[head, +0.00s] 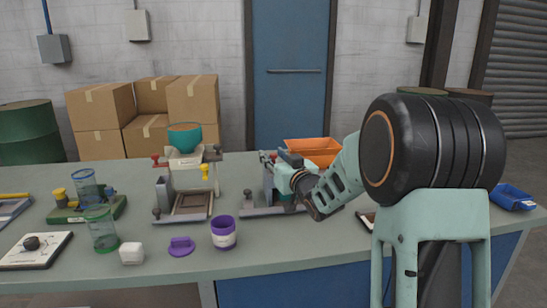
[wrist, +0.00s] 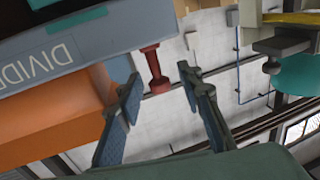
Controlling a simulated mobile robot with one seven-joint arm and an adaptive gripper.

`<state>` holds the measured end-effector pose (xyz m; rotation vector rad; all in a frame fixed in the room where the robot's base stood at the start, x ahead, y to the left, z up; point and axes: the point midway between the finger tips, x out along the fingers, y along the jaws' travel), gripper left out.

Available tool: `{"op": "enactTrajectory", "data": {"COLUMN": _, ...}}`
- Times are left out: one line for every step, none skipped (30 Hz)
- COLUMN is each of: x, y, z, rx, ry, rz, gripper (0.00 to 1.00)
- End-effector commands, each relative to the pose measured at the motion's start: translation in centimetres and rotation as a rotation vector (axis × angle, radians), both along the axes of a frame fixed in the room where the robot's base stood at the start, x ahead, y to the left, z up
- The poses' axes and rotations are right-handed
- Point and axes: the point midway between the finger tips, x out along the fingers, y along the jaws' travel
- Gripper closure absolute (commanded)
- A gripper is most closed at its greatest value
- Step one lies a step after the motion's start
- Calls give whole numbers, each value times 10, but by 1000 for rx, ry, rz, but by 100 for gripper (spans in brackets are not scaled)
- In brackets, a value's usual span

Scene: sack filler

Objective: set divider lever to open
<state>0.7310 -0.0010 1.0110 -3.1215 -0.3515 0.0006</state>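The divider unit (wrist: 50,50) is a grey box with partly visible lettering "DIVIDE" in the wrist view. A red-knobbed lever (wrist: 155,78) sticks out from its edge. My gripper (wrist: 160,80) is open, with one finger on each side of the red knob and gaps visible to both; I cannot tell whether the knob lies level with the fingertips or beyond them. In the head view my gripper (head: 268,157) is at the machine with the orange hopper (head: 315,149). The lever is not clearly visible there, apparently behind my gripper.
A neighbouring machine with a teal funnel (head: 185,137) stands to the left on the workbench (head: 130,202). A purple cup (head: 223,232), purple lid (head: 181,246) and white block (head: 132,254) lie near the front edge.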

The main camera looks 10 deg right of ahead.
Motion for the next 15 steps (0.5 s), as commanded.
{"op": "enactTrajectory", "data": {"x": 0, "y": 0, "z": 0, "rx": 0, "ry": 0, "rz": 0, "gripper": 66}}
{"op": "enactTrajectory", "data": {"x": 1, "y": 0, "z": 0, "rx": 0, "ry": 0, "rz": 0, "gripper": 66}}
{"op": "enactTrajectory", "data": {"x": 0, "y": 0, "z": 0, "rx": 0, "ry": 0, "rz": 0, "gripper": 66}}
{"op": "enactTrajectory", "data": {"x": 0, "y": 0, "z": 0, "rx": 0, "ry": 0, "rz": 0, "gripper": 66}}
{"op": "enactTrajectory", "data": {"x": 0, "y": 0, "z": 0, "rx": 0, "ry": 0, "rz": 0, "gripper": 66}}
{"op": "enactTrajectory", "data": {"x": 0, "y": 0, "z": 0, "rx": 0, "ry": 0, "rz": 0, "gripper": 66}}
{"op": "enactTrajectory", "data": {"x": 0, "y": 0, "z": 0, "rx": 0, "ry": 0, "rz": 0, "gripper": 68}}
{"op": "enactTrajectory", "data": {"x": 0, "y": 0, "z": 0, "rx": 0, "ry": 0, "rz": 0, "gripper": 72}}
{"op": "enactTrajectory", "data": {"x": 0, "y": 0, "z": 0, "rx": 0, "ry": 0, "rz": 0, "gripper": 76}}
{"op": "enactTrajectory", "data": {"x": 0, "y": 0, "z": 0, "rx": 0, "ry": 0, "rz": 0, "gripper": 79}}
{"op": "enactTrajectory", "data": {"x": 0, "y": 0, "z": 0, "rx": 0, "ry": 0, "rz": 0, "gripper": 83}}
{"op": "enactTrajectory", "data": {"x": 0, "y": 0, "z": 0, "rx": 0, "ry": 0, "rz": 0, "gripper": 87}}
{"op": "enactTrajectory", "data": {"x": 0, "y": 0, "z": 0, "rx": -1, "ry": 0, "rz": 0, "gripper": 90}}
{"op": "enactTrajectory", "data": {"x": 0, "y": 0, "z": 0, "rx": -1, "ry": 0, "rz": 0, "gripper": 94}}
{"op": "enactTrajectory", "data": {"x": 0, "y": 0, "z": 0, "rx": -1, "ry": 0, "rz": 0, "gripper": 98}}
